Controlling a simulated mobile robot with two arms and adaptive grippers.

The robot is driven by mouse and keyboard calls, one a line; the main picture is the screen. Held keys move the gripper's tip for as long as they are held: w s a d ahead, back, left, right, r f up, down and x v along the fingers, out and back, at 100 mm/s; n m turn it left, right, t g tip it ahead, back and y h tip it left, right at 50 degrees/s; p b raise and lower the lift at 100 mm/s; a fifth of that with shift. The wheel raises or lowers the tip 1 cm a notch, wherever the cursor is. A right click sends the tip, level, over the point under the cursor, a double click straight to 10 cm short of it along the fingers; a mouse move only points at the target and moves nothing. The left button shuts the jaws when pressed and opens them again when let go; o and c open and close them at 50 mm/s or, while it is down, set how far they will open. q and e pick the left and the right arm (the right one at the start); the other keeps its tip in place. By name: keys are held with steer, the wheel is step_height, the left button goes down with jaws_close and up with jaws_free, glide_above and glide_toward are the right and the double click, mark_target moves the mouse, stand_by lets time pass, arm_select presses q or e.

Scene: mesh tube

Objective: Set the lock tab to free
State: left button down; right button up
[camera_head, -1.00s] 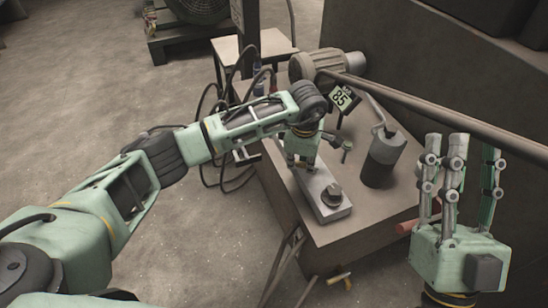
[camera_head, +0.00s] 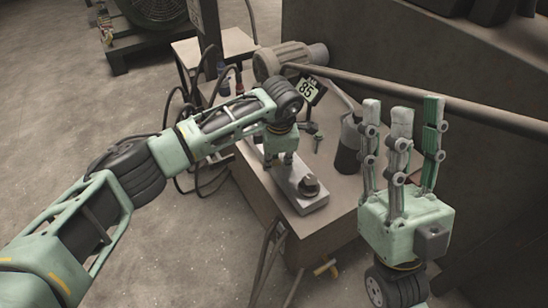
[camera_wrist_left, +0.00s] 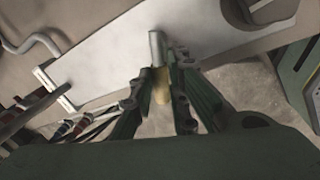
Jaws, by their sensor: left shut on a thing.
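A pale metal plate (camera_head: 297,198) lies on the workbench, with a dark round knob (camera_head: 309,185) near its front end. My left gripper (camera_head: 281,160) points down at the plate's far end, behind the knob. In the left wrist view the fingers (camera_wrist_left: 160,82) are shut around a small upright tab (camera_wrist_left: 157,48), grey at its top and yellowish lower down. The fingers hide part of the tab. The knob also shows at the top edge of that view (camera_wrist_left: 262,14). My right gripper (camera_head: 402,112) is raised at the right, fingers upright, open and empty.
On the workbench (camera_head: 325,222) stand a dark cylinder (camera_head: 347,150) with a bent handle, a motor (camera_head: 285,60) and a display reading 85 (camera_head: 308,90). A long bar (camera_head: 450,103) crosses behind my right gripper. Cables hang at the bench's left.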

arm_select(q)
steer(key=c, duration=1.7)
jaws_free()
steer(key=shift+r, duration=0.15)
steer(key=r, duration=0.3)
steer(key=s+r, duration=0.1)
steer(key=r, duration=0.3)
steer(key=s+r, duration=0.1)
steer(key=r, duration=0.3)
steer(key=shift+s+d+r, duration=0.15)
steer(key=shift+d+r, duration=0.1)
